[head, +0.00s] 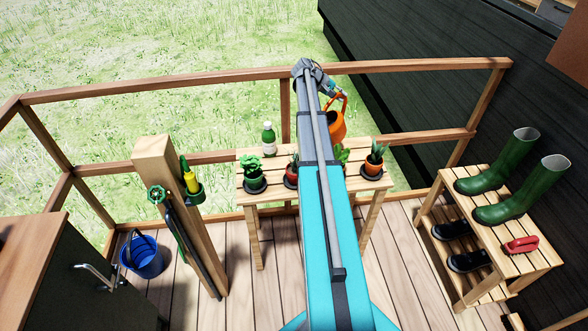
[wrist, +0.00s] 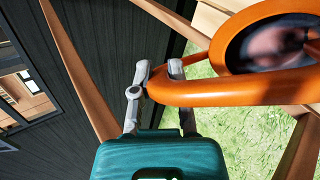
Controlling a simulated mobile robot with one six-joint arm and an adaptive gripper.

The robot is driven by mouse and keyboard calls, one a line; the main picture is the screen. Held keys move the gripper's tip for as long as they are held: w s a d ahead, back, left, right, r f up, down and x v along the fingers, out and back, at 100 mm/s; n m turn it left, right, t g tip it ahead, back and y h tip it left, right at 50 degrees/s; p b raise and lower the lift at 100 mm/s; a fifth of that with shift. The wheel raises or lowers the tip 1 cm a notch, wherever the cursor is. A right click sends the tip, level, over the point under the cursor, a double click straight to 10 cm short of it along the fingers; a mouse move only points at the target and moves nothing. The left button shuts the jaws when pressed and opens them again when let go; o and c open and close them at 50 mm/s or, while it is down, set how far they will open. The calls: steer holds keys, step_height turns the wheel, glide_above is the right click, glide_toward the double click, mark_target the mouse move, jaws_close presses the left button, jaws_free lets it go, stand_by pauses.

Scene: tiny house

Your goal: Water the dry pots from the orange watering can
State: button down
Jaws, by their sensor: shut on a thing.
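The orange watering can (head: 337,126) hangs in the air above the back right of the slatted plant table (head: 262,201). My gripper (head: 330,88) is shut on its handle. In the wrist view my gripper's fingers (wrist: 160,75) close around the orange handle (wrist: 190,93), with the can's round dark opening (wrist: 268,42) to the right. On the table, a leafy plant pot (head: 254,184) stands at the left and a pot with a spiky plant (head: 374,163) at the right. A pot (head: 290,175) and a green plant (head: 342,154) between them are partly hidden by my arm. I cannot tell which soil is dry.
A green-and-white bottle (head: 268,139) stands at the table's back. A wooden railing (head: 160,88) runs behind. A wooden post (head: 166,180) with a hose and a blue bucket (head: 146,258) are left. A shoe rack (head: 512,262) with green boots (head: 520,190) is right.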

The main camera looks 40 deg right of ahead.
steer(key=d, duration=0.1)
steer(key=d+f+y, duration=0.1)
steer(key=d, duration=0.1)
steer(key=d+y, duration=0.1)
steer(key=shift+w+d+f+n+p, duration=0.15)
steer(key=shift+w+d+n+p, duration=0.15)
steer(key=shift+w, duration=0.1)
steer(key=shift+d+r+n+y+p, duration=0.15)
steer(key=shift+d+r+y+p, duration=0.35)
steer(key=shift+r+p, duration=0.45)
steer(key=shift+d+r+n+y+p, duration=0.15)
steer(key=shift+d+r+y+p, duration=0.35)
steer(key=shift+p, duration=0.75)
steer(key=shift+w+d+r, duration=0.1)
steer(key=shift+w+d+r+p, duration=0.1)
steer(key=shift+d+r+p, duration=0.25)
steer(key=shift+r+p, duration=0.25)
steer(key=shift+f, duration=0.1)
